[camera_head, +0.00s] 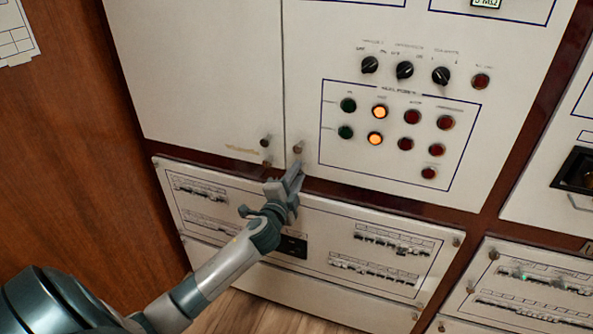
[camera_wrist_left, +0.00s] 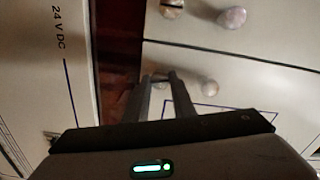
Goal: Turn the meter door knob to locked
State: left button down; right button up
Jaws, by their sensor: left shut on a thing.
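Two cream cabinet doors meet at a seam, each with small knobs by its lower inner corner. My left gripper (camera_head: 298,168) reaches up to the right door's (camera_head: 302,105) lower corner. In the left wrist view its fingers (camera_wrist_left: 160,78) are closed around a small knob (camera_wrist_left: 160,85), the one nearer the wood strip. In the head view the fingers hide this knob. Another knob (camera_head: 298,148) sits just above the fingertips; it also shows in the wrist view (camera_wrist_left: 210,88). The left door carries two knobs (camera_head: 265,142). I cannot read the held knob's turn position. My right gripper is not in view.
Black rotary switches (camera_head: 404,70) and lit and unlit round lamps (camera_head: 411,116) are on the right door. A breaker panel (camera_head: 330,238) lies below, behind my left forearm. A brown wood wall (camera_head: 70,130) stands at the left.

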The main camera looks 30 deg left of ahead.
pick_arm(q)
jog(key=shift+m+p, duration=0.6)
jog(key=shift+m, duration=1)
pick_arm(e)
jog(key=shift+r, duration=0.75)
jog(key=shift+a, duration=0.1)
pick_arm(q)
jog(key=c, duration=1.5)
grip_release()
jog(key=shift+f, duration=0.1)
jog(key=shift+b+v, duration=1.9)
jog(key=shift+v, duration=6.8)
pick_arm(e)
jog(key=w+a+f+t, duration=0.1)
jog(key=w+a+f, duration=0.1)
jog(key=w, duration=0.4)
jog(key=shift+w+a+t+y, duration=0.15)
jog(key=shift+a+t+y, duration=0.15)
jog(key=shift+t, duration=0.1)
